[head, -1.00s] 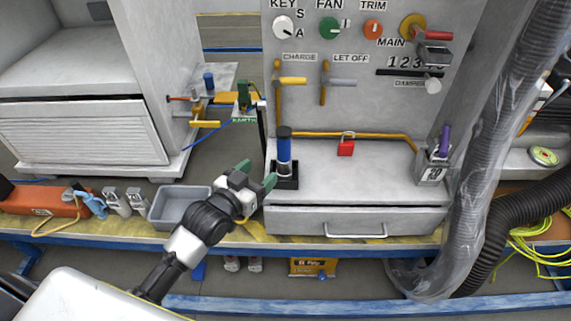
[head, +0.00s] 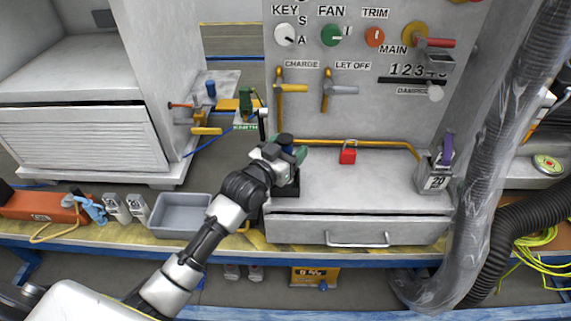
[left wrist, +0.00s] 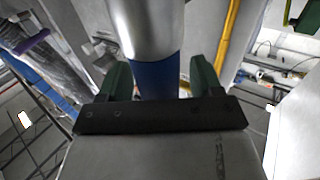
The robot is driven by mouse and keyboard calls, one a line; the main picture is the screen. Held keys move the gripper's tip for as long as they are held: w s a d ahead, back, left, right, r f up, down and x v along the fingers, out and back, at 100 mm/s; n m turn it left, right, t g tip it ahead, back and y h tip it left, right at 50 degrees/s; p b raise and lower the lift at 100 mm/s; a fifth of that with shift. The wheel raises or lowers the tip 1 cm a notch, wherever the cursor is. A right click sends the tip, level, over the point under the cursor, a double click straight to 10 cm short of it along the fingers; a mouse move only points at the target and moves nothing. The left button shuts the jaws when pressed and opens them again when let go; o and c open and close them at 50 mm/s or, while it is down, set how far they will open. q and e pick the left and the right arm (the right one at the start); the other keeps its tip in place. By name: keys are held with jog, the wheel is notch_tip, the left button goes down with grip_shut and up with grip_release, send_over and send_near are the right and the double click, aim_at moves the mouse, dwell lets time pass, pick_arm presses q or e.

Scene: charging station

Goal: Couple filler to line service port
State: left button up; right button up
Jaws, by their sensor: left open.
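The filler, as it appears, is a blue and silver cylinder with a dark cap (head: 285,139), upright in a black holder (head: 286,190) on the grey drawer unit. My left gripper (head: 288,160) is at its upper body, with green fingers open. In the left wrist view the cylinder (left wrist: 156,78) stands between the two fingers, with gaps seen at both sides. My gripper hides much of it in the head view. Brass fittings with a yellow handle (head: 207,131) sit on the left side bracket; I cannot tell which is the line service port. My right gripper is not in view.
A red padlock (head: 348,156) and a purple-handled item (head: 447,147) are on the drawer unit. A grey tray (head: 181,226) lies left. The control panel (head: 360,100) rises behind. A large clear-wrapped hose (head: 497,130) hangs at right.

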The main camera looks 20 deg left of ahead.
pick_arm(q)
jog(key=shift+w, duration=0.1)
jog(key=c, duration=1.2)
jog(key=shift+r, duration=0.1)
